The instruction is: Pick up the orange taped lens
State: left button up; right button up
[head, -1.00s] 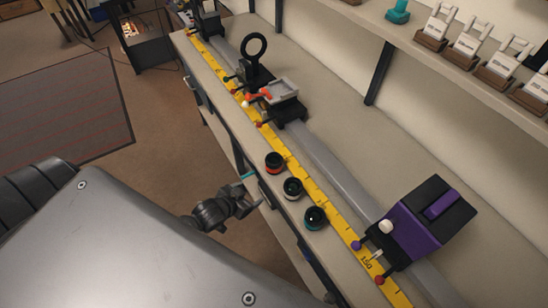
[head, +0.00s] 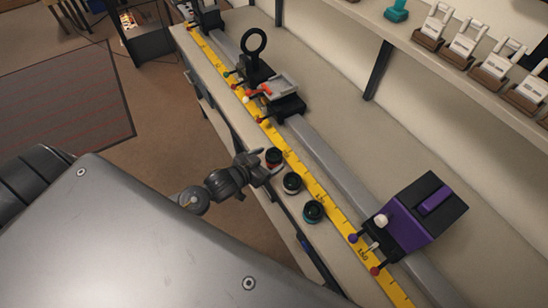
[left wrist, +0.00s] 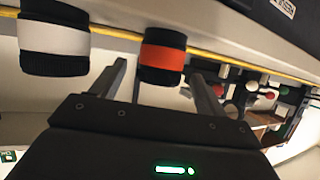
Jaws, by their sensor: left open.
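The orange taped lens (head: 273,157) is a short black cylinder with an orange band, standing on the bench's front strip. It is the farthest of three lenses in a row. In the left wrist view the orange taped lens (left wrist: 163,55) shows between the two fingers, with its black end toward the gripper. My left gripper (head: 264,170) is beside it at the bench edge, open and not closed on it; the left wrist view also shows the open fingers (left wrist: 160,82). Whether a finger touches the lens I cannot tell. My right gripper is not in view.
A white taped lens (head: 292,183) and a teal taped lens (head: 313,212) stand nearer along the row. A yellow ruler (head: 330,201) runs right behind them. A purple and black box (head: 425,220) sits on the rail, and a grey-topped carriage (head: 279,93) stands farther along.

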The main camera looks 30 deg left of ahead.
aim_at(273, 155)
pick_arm(q)
jog(key=shift+w+d, duration=0.1)
jog(key=shift+w, duration=0.15)
jog(key=p+x, duration=0.1)
jog(key=x, duration=0.3)
jog(key=shift+w+d+f+p, duration=0.1)
jog(key=shift+w+f+p, duration=0.1)
jog(key=shift+w+p, duration=0.1)
jog(key=c, duration=1.1)
jog(key=shift+r, duration=0.15)
jog(key=shift+c, duration=0.2)
jog(key=shift+r+b, duration=0.35)
jog(key=shift+r, duration=0.2)
jog(key=s+d+r+b, duration=0.3)
jog(key=s+r, duration=0.8)
jog(key=s, duration=0.2)
jog(key=shift+s+d+r, duration=0.3)
jog(key=shift+d+r, duration=0.05)
jog(key=shift+d, duration=0.05)
